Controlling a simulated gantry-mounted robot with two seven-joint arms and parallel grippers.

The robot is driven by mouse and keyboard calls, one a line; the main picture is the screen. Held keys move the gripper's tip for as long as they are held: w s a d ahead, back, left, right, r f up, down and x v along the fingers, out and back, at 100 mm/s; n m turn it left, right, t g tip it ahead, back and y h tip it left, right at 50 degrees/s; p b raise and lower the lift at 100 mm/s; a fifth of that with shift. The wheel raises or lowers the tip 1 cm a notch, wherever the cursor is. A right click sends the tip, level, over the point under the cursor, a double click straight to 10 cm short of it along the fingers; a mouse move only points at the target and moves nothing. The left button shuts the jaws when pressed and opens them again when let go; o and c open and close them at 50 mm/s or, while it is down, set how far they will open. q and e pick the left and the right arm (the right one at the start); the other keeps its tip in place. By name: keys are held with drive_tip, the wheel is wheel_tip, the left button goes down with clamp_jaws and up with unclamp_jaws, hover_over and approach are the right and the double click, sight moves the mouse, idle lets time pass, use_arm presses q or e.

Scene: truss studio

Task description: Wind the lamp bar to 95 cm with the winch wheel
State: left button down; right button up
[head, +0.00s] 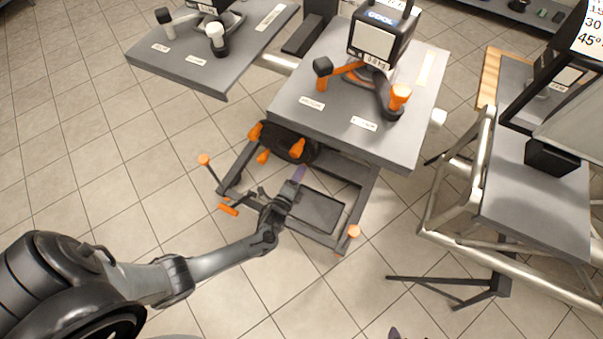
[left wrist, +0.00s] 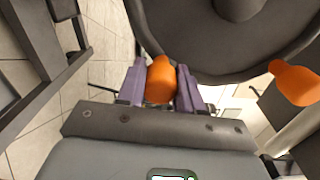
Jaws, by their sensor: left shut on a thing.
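The winch wheel (head: 283,143) is a dark disc with several orange knobs, low under the middle table in the head view. It fills the top of the left wrist view (left wrist: 200,45). My left gripper (head: 299,174) reaches down to the wheel's near side. In the left wrist view its purple fingers (left wrist: 161,85) are shut on one orange knob (left wrist: 160,78), one finger on each side. Only a purple tip of my right gripper (head: 394,333) shows at the bottom edge of the head view. I cannot make out the lamp bar or a height reading.
The middle table (head: 320,118) overhangs the wheel and carries a boxy device with orange handles (head: 379,45). A second table (head: 185,62) stands at the left. A pale tubular truss (head: 460,190) and a grey shelf (head: 535,205) stand at the right. Tiled floor lies open at the left.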

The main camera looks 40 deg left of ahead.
use_arm(q)
drive_tip(key=shift+s+a+f, duration=0.25)
drive_tip(key=shift+f, duration=0.35)
drive_tip(key=c, duration=1.1)
unclamp_jaws()
drive_tip(key=shift+c, duration=0.2)
drive_tip(key=o, duration=0.4)
drive_tip(key=shift+w+r, duration=0.1)
drive_tip(key=shift+w, duration=0.1)
drive_tip(key=shift+s+r, duration=0.1)
drive_tip(key=shift+r, duration=0.1)
drive_tip(key=shift+s+d, duration=0.1)
drive_tip(key=shift+s, duration=0.15)
drive_tip(key=p+v, duration=0.3)
drive_tip(key=v, duration=0.7)
drive_tip(key=shift+s, duration=0.15)
